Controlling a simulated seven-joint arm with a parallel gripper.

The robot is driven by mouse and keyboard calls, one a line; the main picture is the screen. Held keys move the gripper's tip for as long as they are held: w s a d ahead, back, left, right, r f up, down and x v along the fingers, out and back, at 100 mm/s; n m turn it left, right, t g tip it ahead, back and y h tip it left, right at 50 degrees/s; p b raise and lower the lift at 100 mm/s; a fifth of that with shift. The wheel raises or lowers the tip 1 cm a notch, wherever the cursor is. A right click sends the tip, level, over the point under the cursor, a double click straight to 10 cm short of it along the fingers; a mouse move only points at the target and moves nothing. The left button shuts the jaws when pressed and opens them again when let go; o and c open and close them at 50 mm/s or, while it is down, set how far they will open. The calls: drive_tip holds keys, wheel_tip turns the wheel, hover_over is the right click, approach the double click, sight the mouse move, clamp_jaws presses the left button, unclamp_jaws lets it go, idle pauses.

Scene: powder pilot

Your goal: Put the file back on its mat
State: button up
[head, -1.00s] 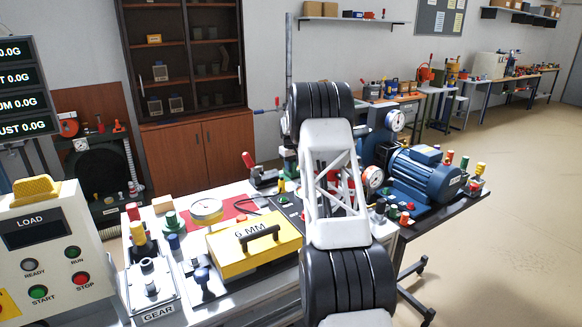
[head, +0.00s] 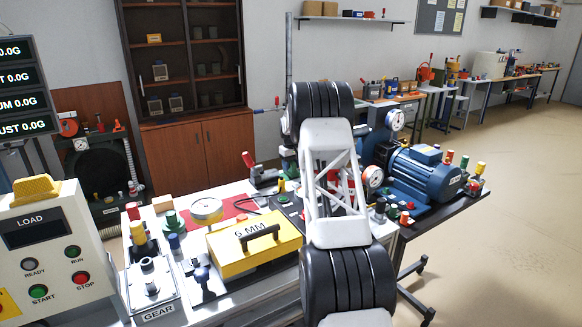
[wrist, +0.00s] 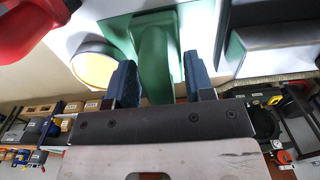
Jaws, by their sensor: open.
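My gripper (wrist: 163,65) shows in the wrist view as two blue fingers standing apart. A green curved piece (wrist: 156,58) on a green base lies between and beyond the fingers; I cannot tell whether they touch it. In the head view my arm hides the gripper. I cannot pick out the file in either view. A red mat (head: 228,208) lies on the bench in the head view, partly covered by a round dial; I cannot tell whether it is the file's mat.
A yellow box marked 6 MM (head: 255,246) stands on the bench left of my arm. A GEAR unit (head: 152,285) and a LOAD panel (head: 48,250) are further left. A blue motor (head: 420,177) stands on the right.

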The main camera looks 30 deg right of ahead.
wheel_tip(320, 180, up, 12)
drive_tip(key=shift+r, duration=0.1)
idle(0.5)
idle(0.8)
